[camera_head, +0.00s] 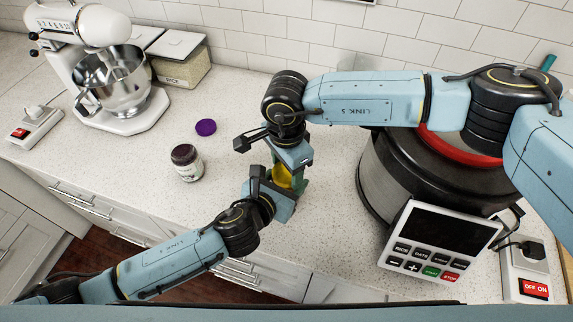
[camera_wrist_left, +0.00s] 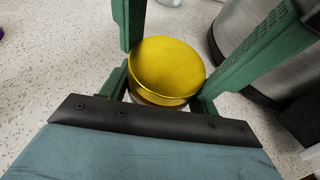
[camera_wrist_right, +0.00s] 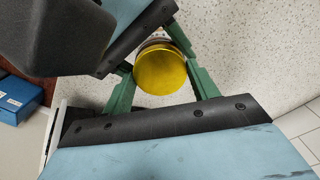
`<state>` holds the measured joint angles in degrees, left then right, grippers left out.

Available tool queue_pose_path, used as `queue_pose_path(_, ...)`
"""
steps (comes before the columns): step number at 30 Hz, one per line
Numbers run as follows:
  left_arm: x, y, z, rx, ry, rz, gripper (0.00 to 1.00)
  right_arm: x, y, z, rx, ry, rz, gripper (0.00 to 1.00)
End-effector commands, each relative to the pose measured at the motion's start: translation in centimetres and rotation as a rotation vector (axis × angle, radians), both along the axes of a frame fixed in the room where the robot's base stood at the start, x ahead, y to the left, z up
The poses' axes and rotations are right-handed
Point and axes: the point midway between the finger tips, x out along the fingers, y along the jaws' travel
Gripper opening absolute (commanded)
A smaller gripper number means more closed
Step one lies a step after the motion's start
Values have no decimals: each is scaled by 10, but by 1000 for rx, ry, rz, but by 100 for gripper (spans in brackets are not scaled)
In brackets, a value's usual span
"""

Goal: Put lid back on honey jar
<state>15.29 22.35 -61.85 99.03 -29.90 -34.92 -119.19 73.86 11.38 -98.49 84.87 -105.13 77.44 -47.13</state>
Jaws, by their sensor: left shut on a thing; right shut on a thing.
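The gold lid (camera_head: 283,177) is between my two grippers above the counter front. It also shows in the left wrist view (camera_wrist_left: 167,68) and the right wrist view (camera_wrist_right: 161,70). Part of the honey jar (camera_wrist_left: 152,98) shows just below the lid in the left wrist view; the rest is hidden by green fingers. My left gripper (camera_head: 279,187) is shut on the jar from the front. My right gripper (camera_head: 291,172) is shut on the lid from behind. The lid lies over the jar, but I cannot tell whether it is seated.
A dark-topped jar (camera_head: 187,162) and a purple lid (camera_head: 206,127) stand left on the counter. A large cooker (camera_head: 375,180) is close on the right, with a power strip (camera_head: 532,270) beyond. A stand mixer (camera_head: 125,85) is at the back left. Counter between is clear.

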Motion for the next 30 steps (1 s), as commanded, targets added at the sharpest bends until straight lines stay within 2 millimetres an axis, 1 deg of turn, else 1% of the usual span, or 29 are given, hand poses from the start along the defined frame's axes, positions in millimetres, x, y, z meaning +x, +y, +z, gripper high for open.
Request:
queue_pose_path(7,0,-1,2,-3,-3,-2,0,0,0,0,1,0,-7,32)
queue_pose_path(8,0,-1,2,-3,-3,-2,0,0,0,0,1,0,-7,60)
queue_pose_path(12,0,-1,2,-3,-3,-2,0,0,0,0,1,0,-6,79)
queue_pose_path(13,0,-1,2,-3,-3,-2,0,0,0,0,1,0,-6,81)
queue_pose_path(19,1,-1,2,-4,-4,-1,0,-1,0,0,0,1,-5,81)
queue_pose_path(22,1,0,2,-3,-4,0,0,0,0,3,-1,1,-5,81)
queue_pose_path(26,1,0,2,-3,-4,0,0,0,0,16,2,-1,-4,81)
queue_pose_path(30,1,-1,2,-3,-4,-1,0,0,0,36,1,-2,-4,81)
